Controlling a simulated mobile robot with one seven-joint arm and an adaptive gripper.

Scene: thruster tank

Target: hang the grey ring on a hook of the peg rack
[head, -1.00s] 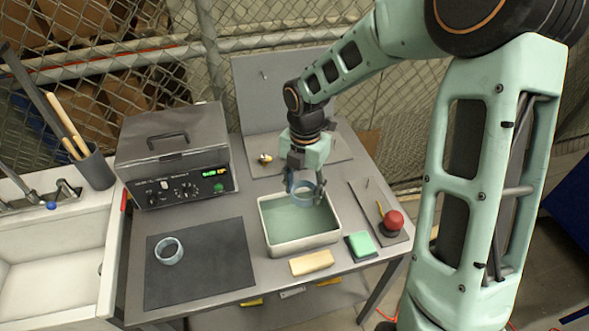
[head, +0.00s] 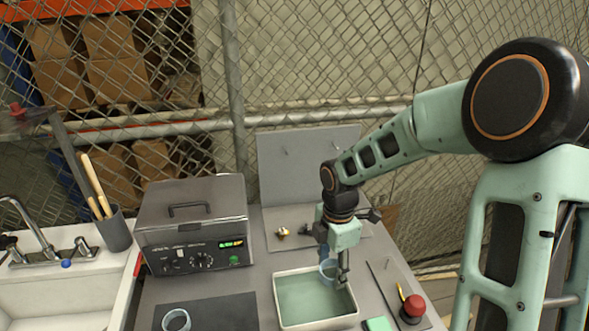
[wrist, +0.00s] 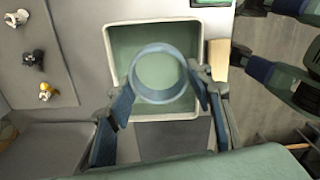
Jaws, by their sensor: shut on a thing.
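My gripper (head: 334,272) is shut on a blue-grey ring (head: 327,268) and holds it above the tray of green liquid. In the wrist view the ring (wrist: 139,88) sits between the two fingers of my gripper (wrist: 163,85), its opening facing the camera. A second similar ring (head: 176,320) lies on the dark mat at the lower left, partly cut off by the frame. The peg rack (head: 308,165) is an upright grey panel behind my gripper, with small thin hooks. I see no ring on its visible hooks.
The tray (head: 283,325) stands below my gripper. A grey box with a display (head: 190,225) is to its left. Small fittings (head: 282,232) lie on a board before the rack. A red button (head: 413,305) and green sponge (head: 378,325) are at the right.

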